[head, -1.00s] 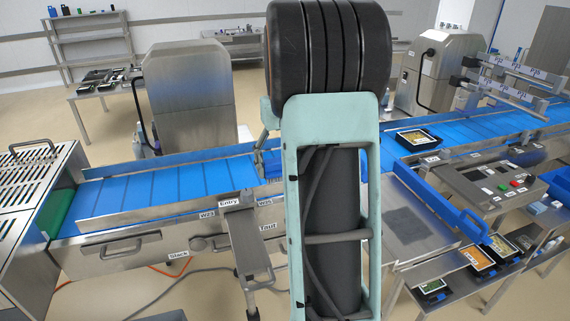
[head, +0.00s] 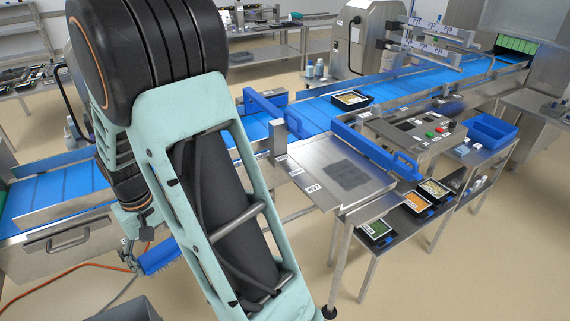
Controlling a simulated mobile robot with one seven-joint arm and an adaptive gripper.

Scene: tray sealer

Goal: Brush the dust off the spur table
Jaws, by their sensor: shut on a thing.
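The spur table (head: 320,188) is a flat steel top right of centre, beside the blue conveyor. A dark grey dust patch (head: 350,173) lies on its middle. My gripper (head: 134,257) is low at the left, in front of the conveyor and well to the left of the spur table. It is shut on a blue brush (head: 160,257), which hangs clear of the table with its blue side showing. My arm hides part of the gripper and of the conveyor.
A blue guard (head: 375,152) runs along the spur table's right side, and another blue bar (head: 276,112) stands at the belt. A black tray (head: 350,99) rides the conveyor (head: 310,108). A lower shelf (head: 408,218) holds filled trays. A blue bin (head: 488,131) stands right.

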